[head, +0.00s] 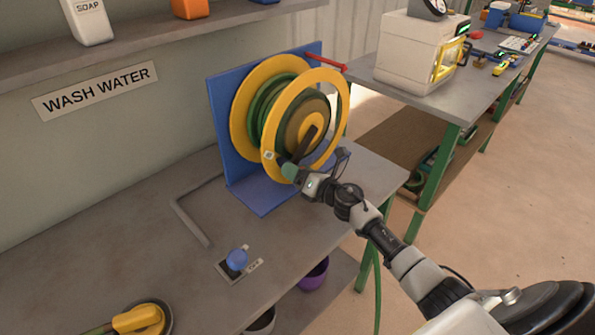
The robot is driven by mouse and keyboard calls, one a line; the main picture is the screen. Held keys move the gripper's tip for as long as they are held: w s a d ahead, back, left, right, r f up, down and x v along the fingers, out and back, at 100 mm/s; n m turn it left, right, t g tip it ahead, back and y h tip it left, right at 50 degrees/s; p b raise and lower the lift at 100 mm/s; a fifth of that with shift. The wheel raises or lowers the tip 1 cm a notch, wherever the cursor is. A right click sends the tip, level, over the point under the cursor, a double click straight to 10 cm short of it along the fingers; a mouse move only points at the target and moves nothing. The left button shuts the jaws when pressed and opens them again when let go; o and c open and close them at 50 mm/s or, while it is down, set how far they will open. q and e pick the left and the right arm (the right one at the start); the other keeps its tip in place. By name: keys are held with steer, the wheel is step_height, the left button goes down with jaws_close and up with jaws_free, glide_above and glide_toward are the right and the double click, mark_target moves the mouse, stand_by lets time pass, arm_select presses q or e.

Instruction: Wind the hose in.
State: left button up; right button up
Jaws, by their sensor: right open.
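The hose reel has two yellow discs (338,105) on a blue stand (218,130). Green hose (262,105) is wound between the discs. A dark crank arm (308,140) crosses the front disc's hub. A teal grip-like part (289,170) shows at the disc's lower rim. My right gripper (296,172) is open at this lower rim, beside the teal part; whether its fingers surround or touch it is unclear. A green length, seemingly hose (377,285), hangs below the bench's right edge, partly behind my arm. My left gripper is not in view.
A blue knob (236,260) on a small plate and a grey bent bar (190,215) are on the bench. A yellow handle (140,318) is at bottom left. A white machine (418,52) stands on the right-hand table. Open floor lies at right.

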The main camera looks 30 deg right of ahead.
mark_target(284, 124)
steer(key=shift+c, duration=0.3)
jaws_close()
steer(key=a+r+m+p, duration=0.1)
steer(key=r+m+p, duration=0.2)
steer(key=m+p, duration=0.1)
steer(key=p, duration=0.1)
steer(key=a+r+m+p, duration=0.1)
steer(key=r+m+p, duration=0.1)
steer(key=shift+s+a+r, duration=0.35)
steer(key=shift+s, duration=0.05)
step_height(284, 124, up, 5)
steer(key=m+p, duration=0.5)
steer(key=shift+m+p, duration=0.3)
steer(key=shift+p, duration=0.1)
steer(key=shift+w+d+r+m+t+p, duration=0.1)
steer(key=shift+d+r+m+t+p, duration=0.1)
steer(key=shift+r+m+p, duration=0.3)
steer(key=shift+d+r+m+t+p, duration=0.1)
steer(key=shift+r+m+t+p, duration=0.1)
steer(key=shift+r+m+p, duration=0.25)
steer(key=shift+w+d+r+m+p, duration=0.1)
steer(key=shift+d+r+m+p, duration=0.2)
steer(key=shift+r+m+p, duration=0.45)
steer(key=shift+f, duration=0.2)
